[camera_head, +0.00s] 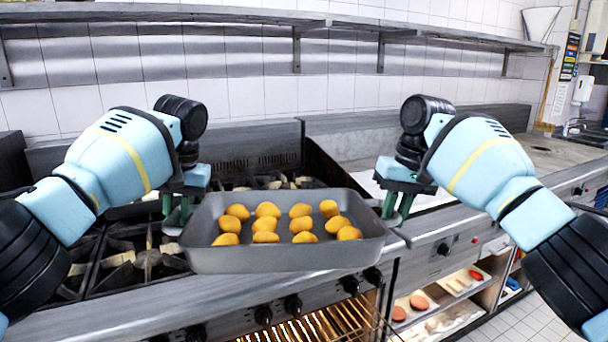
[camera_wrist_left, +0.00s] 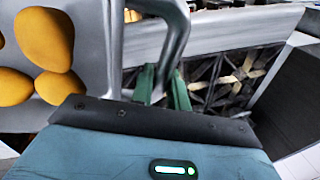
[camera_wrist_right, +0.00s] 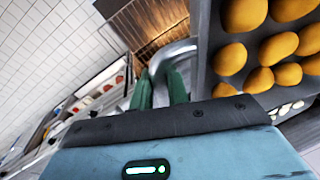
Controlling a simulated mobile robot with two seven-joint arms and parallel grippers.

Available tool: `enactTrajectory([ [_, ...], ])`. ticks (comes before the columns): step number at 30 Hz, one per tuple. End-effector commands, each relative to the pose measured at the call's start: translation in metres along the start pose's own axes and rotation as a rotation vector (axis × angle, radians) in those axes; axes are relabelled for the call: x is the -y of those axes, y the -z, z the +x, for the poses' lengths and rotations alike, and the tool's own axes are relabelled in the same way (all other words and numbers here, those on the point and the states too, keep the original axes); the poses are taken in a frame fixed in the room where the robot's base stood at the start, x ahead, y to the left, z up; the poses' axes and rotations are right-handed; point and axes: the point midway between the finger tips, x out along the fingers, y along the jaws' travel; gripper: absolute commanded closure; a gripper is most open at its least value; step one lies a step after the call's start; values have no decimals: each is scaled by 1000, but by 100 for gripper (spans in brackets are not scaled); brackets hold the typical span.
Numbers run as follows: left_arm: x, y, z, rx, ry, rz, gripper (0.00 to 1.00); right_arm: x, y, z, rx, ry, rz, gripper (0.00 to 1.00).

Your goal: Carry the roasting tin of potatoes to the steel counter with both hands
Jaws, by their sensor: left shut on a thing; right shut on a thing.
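The grey roasting tin (camera_head: 285,258) with several yellow potatoes (camera_head: 264,224) is held level above the front of the cooker. My left gripper (camera_head: 177,218) is shut on the metal handle at its left end; the left wrist view shows the green fingers around that handle (camera_wrist_left: 178,35). My right gripper (camera_head: 396,207) is shut on the right-end handle (camera_wrist_right: 172,52), seen between the fingers in the right wrist view. The potatoes lie inside the tin. A steel counter (camera_head: 556,160) runs along the wall at the far right.
A gas hob with black grates (camera_head: 145,262) lies below and left of the tin. An oven with a glowing rack (camera_head: 330,325) is beneath. Open shelves with food (camera_head: 440,318) stand lower right. A long steel wall shelf (camera_head: 250,14) crosses above.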

Motion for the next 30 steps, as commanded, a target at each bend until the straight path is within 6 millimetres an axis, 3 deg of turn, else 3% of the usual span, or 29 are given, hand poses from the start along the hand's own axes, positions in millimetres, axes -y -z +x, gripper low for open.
enactTrajectory([
  [11, 4, -2, -6, -6, 0, -9, 100, 2, -4, -6, 0, 2, -7, 100],
  [30, 11, -28, -31, -13, 1, -8, 100, 9, -30, -30, -2, 2, -8, 100],
])
